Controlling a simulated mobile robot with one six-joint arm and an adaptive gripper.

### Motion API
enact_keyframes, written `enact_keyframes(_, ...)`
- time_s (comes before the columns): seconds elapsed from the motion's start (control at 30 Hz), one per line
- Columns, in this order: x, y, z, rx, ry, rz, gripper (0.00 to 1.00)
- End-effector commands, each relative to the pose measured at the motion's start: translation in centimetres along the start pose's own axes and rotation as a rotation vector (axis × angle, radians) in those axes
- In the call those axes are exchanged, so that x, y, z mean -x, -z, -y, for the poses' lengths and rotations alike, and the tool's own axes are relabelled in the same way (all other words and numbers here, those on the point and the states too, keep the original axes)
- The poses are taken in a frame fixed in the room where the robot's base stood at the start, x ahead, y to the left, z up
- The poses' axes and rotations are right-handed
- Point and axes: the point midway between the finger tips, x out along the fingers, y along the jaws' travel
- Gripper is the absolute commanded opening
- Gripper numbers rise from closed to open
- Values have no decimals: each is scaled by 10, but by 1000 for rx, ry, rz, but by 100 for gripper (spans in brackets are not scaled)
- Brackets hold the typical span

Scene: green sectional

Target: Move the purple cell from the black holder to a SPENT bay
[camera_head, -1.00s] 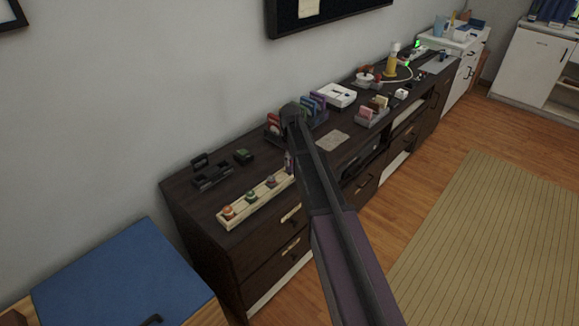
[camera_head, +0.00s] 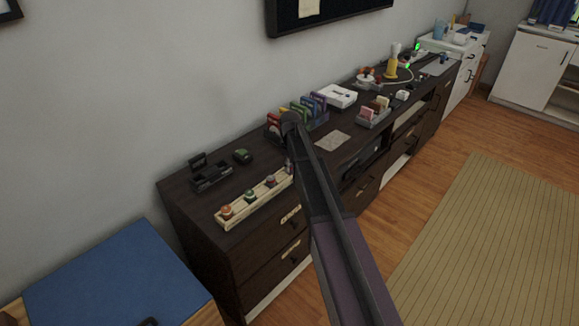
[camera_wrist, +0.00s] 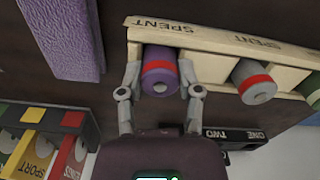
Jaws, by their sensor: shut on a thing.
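The purple cell (camera_wrist: 160,72), with a red band and a grey end, is between the two fingers of my gripper (camera_wrist: 160,92) in the wrist view. My gripper is shut on it. The cell is at the end bay of a pale wooden tray (camera_wrist: 206,40) marked SPENT; I cannot tell whether it rests on the bay floor. In the head view the tray (camera_head: 229,221) lies along the dresser's front edge, and my arm hides most of the gripper and cell. The black holder (camera_head: 211,182) stands behind the tray at the left.
A grey cell with a red band (camera_wrist: 250,80) sits in the neighbouring SPENT bay. Other cells stand farther left in the tray in the head view. A small green-topped block (camera_head: 243,156) is by the holder. A rack of coloured cards (camera_head: 312,108) stands close behind my arm.

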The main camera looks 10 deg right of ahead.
Motion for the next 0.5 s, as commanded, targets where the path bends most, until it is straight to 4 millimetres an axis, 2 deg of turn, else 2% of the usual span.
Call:
enact_keyframes(0.03, -3, 0, 0, 0, 0, 0, 0)
enact_keyframes(0.07, -2, 0, 0, 0, 0, 0, 48)
enact_keyframes(0.17, -2, 0, 0, 0, 0, 0, 78)
enact_keyframes(0.5, -2, 0, 0, 0, 0, 0, 80)
